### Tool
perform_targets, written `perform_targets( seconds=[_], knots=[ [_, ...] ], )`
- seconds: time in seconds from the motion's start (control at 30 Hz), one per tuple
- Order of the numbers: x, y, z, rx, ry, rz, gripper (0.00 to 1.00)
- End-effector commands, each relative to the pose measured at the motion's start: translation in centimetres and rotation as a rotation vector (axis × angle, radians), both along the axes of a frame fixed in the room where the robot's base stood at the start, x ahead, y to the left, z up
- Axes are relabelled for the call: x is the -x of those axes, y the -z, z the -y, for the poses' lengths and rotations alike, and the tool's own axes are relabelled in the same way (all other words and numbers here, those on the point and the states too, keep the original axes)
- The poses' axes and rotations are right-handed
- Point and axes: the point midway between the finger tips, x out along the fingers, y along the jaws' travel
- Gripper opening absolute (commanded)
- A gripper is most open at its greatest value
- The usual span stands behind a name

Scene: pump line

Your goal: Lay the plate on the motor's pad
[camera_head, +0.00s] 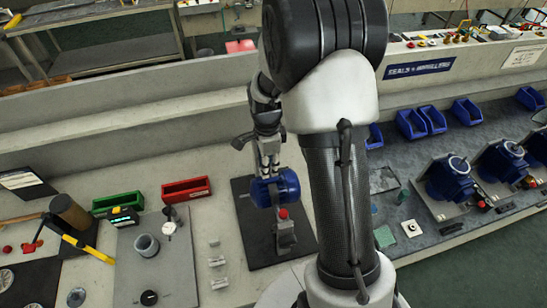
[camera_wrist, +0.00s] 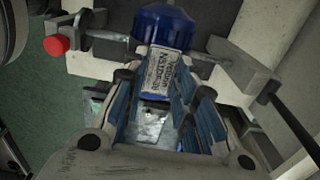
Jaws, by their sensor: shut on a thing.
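The blue motor (camera_head: 285,186) is held in a grey clamp fixture (camera_head: 285,238) on a dark mat. It also shows at the top of the wrist view (camera_wrist: 166,22). My gripper (camera_head: 268,165) is directly over the motor, pointing down. In the wrist view its blue-lined fingers (camera_wrist: 172,75) close on the small pale plate (camera_wrist: 171,66) with dark printing. The plate's printed face is against or just in front of the motor's side; I cannot tell whether they touch. The motor's pad is hidden behind the plate and fingers.
The fixture has a red knob (camera_wrist: 56,45) beside the motor. Green (camera_head: 118,203) and red (camera_head: 186,188) bins stand to the left, near a grey board (camera_head: 175,275) with gauges. More blue motors (camera_head: 450,180) and blue bins (camera_head: 411,123) are to the right.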

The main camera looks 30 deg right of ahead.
Motion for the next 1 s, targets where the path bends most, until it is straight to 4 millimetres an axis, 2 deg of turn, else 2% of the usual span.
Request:
perform_targets(
  seconds=[0.07,0.27,0.7,1.0],
  knots=[
    [0.0,-0.3,-0.2,0.000,-0.015,-0.002,0.17],
    [-0.1,0.5,-0.2,0.000,-0.022,-0.001,0.17],
    [0.0,4.1,-0.2,0.000,-0.020,-0.001,0.17],
    [-0.1,4.2,-0.2,0.000,-0.020,-0.001,0.17]
  ],
)
